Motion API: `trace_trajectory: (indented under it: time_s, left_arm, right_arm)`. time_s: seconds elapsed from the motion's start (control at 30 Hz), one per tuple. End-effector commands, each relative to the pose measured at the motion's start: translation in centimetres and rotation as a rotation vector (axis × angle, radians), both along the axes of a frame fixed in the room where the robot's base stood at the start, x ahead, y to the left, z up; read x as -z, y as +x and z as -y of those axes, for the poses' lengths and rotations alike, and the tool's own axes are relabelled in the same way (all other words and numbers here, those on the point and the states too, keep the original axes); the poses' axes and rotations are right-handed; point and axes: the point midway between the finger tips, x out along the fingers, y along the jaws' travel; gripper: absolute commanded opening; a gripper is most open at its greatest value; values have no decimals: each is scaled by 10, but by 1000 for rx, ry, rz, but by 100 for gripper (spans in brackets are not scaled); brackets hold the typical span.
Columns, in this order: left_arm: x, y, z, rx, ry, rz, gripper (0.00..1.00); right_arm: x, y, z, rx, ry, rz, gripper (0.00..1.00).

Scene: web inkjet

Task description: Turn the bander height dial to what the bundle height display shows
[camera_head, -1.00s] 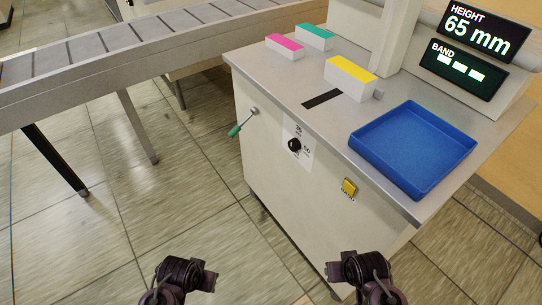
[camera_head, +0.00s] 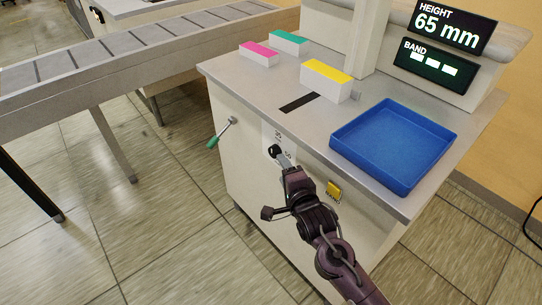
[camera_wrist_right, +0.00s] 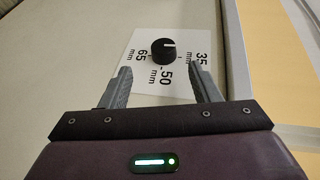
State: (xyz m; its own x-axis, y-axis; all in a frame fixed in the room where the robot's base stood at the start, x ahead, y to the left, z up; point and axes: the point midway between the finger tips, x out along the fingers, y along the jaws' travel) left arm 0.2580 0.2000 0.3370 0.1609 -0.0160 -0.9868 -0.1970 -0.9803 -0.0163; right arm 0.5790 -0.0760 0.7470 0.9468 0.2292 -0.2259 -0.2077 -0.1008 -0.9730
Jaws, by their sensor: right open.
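The height display (camera_head: 446,26) at top right reads 65 mm. The dial (camera_wrist_right: 163,51) is a black knob on a white plate (camera_wrist_right: 180,83) on the front of the bander cabinet (camera_head: 245,135). Its marks read 65 mm at left, 50 mm below and 35 mm at right in the wrist view. The knob's white line points right, toward the 35 side. My right gripper (camera_wrist_right: 159,70) is open, its fingers apart and just short of the knob, with nothing between them. In the head view, the right gripper (camera_head: 283,162) partly covers the dial plate. My left gripper is out of view.
A band display (camera_head: 436,62) shows several white blocks. A blue tray (camera_head: 440,165) and yellow (camera_head: 325,82), pink (camera_head: 258,54) and green-topped (camera_head: 288,42) stacks sit on top. A green-handled lever (camera_head: 213,141) and yellow button (camera_head: 333,190) flank the dial. A conveyor (camera_head: 120,50) stands left.

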Motion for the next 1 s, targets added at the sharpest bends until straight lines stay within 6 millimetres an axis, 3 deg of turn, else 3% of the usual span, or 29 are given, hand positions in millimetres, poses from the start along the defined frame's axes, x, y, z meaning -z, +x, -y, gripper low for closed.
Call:
trace_trajectory:
  time_s: [0.17, 0.6, 0.97, 1.0]
  left_arm:
    - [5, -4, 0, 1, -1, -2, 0]
    - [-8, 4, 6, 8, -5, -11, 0]
    - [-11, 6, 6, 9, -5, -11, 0]
    - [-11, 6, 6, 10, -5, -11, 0]
  right_arm:
    - [-1, 14, -4, 4, 39, 18, 56]
    - [13, 72, -19, 3, 38, 14, 56]
    - [14, 77, -20, 4, 37, 12, 56]
    - [14, 77, -20, 4, 37, 12, 52]
